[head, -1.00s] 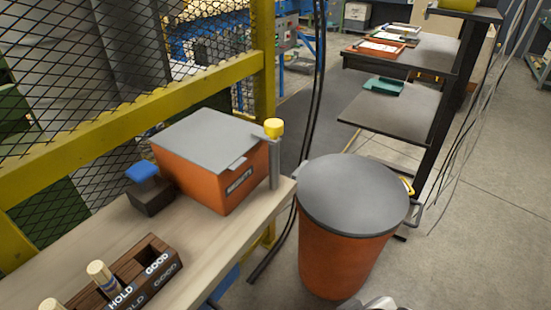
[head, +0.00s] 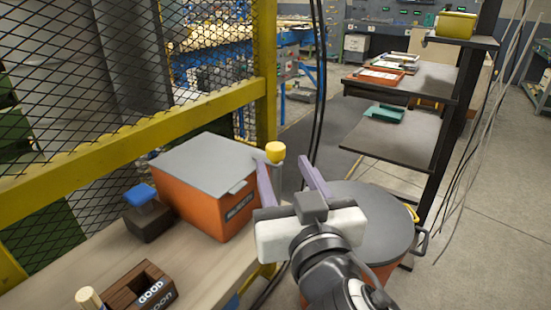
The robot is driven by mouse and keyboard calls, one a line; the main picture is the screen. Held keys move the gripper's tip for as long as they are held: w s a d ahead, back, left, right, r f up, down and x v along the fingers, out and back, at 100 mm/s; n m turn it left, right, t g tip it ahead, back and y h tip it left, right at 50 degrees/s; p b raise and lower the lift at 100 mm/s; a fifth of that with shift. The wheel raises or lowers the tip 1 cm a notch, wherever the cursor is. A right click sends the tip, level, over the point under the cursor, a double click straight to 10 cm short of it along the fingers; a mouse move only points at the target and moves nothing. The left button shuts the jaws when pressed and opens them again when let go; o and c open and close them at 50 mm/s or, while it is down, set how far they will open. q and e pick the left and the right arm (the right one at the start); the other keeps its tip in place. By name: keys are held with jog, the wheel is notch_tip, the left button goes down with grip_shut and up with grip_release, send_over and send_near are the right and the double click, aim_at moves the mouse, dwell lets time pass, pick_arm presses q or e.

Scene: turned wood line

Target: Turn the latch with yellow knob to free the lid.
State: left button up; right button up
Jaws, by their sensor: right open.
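The orange box (head: 192,203) with a grey lid (head: 205,160) stands on the wooden bench, its lid down. My right gripper (head: 285,172) is open, with two purple fingers pointing away from me. Its left finger is just below the knob in the picture and its right finger is to the right of it. The gap between the fingers is empty apart from the post seen behind. The post's lower part is hidden by the left finger. My left gripper is not in view.
A dark block with a blue top (head: 141,194) stands left of the box. A grey-lidded orange bin (head: 375,220) stands right of the bench. A yellow-framed mesh fence (head: 130,139) runs behind.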

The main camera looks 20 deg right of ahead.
aim_at(278, 154)
jog(key=w, duration=0.4)
jog(key=w+d+p, duration=0.1)
jog(key=w, duration=0.1)
jog(key=shift+w, duration=0.75)
jog(key=c, duration=1.1)
jog(key=shift+o, duration=0.2)
